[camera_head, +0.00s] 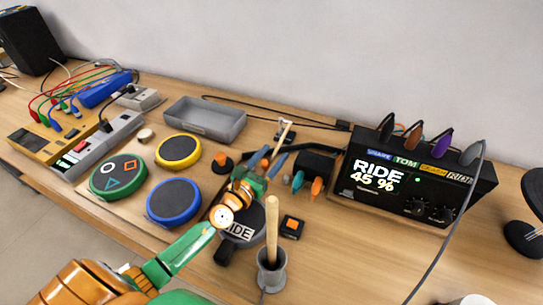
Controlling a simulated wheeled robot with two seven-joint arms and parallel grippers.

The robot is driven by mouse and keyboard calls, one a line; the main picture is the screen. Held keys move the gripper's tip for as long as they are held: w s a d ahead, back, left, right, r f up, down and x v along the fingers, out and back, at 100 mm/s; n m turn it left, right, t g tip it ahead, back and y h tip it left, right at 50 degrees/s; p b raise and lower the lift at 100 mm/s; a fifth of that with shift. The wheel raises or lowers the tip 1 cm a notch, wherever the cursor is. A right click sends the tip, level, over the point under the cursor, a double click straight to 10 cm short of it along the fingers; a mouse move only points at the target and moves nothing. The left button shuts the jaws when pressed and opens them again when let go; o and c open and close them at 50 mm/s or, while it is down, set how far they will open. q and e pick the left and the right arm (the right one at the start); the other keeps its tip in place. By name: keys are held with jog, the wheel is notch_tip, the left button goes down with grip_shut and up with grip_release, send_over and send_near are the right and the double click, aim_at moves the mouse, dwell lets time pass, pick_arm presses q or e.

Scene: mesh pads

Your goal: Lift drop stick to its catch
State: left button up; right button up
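My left gripper (263,163) reaches in from the lower left, above the pads in the middle of the table. A pale wooden stick (283,133) runs up and away from between its fingers. The lower part of this stick is hidden by the gripper, so I cannot tell whether the fingers grip it. A small dark piece is close to the stick's upper part; I cannot tell whether they touch. A second, thicker wooden stick (272,225) stands nearly upright in a grey cup (272,274) at the front. My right gripper is not in view.
A dark pad labelled RIDE (238,246) lies partly under my arm. Green (118,178), yellow (178,151) and blue (174,202) pads lie left. A grey tray (205,120) is behind. A black display module (410,180) with cables stands right. Small orange-topped blocks lie around the gripper.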

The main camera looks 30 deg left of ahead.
pick_arm(q)
grip_shut()
dwell(1.3)
